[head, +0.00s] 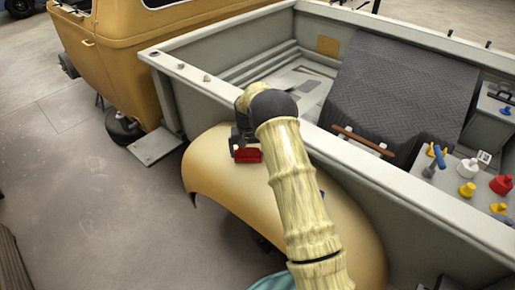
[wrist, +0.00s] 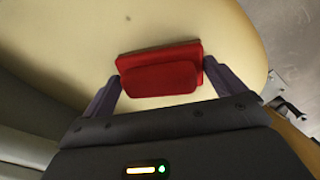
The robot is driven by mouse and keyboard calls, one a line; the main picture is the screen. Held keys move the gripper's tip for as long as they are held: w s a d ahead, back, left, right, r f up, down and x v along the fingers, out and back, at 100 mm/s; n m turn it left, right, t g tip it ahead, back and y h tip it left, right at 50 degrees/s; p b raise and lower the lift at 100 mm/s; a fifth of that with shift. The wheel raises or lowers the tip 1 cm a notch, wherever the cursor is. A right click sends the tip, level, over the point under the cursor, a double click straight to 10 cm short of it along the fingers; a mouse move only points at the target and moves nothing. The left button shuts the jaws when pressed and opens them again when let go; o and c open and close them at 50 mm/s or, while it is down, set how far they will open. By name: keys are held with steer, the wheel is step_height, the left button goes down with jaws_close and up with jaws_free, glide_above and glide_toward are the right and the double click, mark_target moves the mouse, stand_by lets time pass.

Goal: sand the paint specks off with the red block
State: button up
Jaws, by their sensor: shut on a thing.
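The red block (head: 247,155) is held in my gripper (head: 244,142) over the yellow fender (head: 220,170) beside the truck bed. In the wrist view the red block (wrist: 160,70) sits between the two dark fingers of my gripper (wrist: 160,82), which are shut on its sides. The block lies close over the cream-yellow fender surface (wrist: 200,25); whether it touches cannot be told. One small dark speck (wrist: 127,18) shows on the fender just beyond the block. My arm hides the middle of the fender in the head view.
The grey truck bed wall (head: 400,195) runs along the fender's right side. In the bed are a dark quilted blanket (head: 400,95) and a tray with several coloured pieces (head: 468,190). The yellow cab (head: 130,50) stands at the upper left. Open floor (head: 80,190) lies to the left.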

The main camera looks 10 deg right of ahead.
mark_target(237, 154)
steer(key=shift+s+a+f, duration=0.15)
steer(key=shift+s+a, duration=0.45)
steer(key=shift+a, duration=0.1)
steer(key=shift+s+a+f, duration=0.1)
steer(key=shift+s+a, duration=0.45)
steer(key=shift+a, duration=0.1)
steer(key=shift+w+a+r, duration=0.1)
steer(key=shift+w+a, duration=0.65)
steer(key=shift+w, duration=0.3)
steer(key=shift+w+d+r, duration=0.1)
steer(key=shift+w+d, duration=0.45)
steer(key=shift+d, duration=0.2)
steer(key=shift+w+d+r, duration=0.1)
steer(key=shift+w+d, duration=0.4)
steer(key=shift+d, duration=0.2)
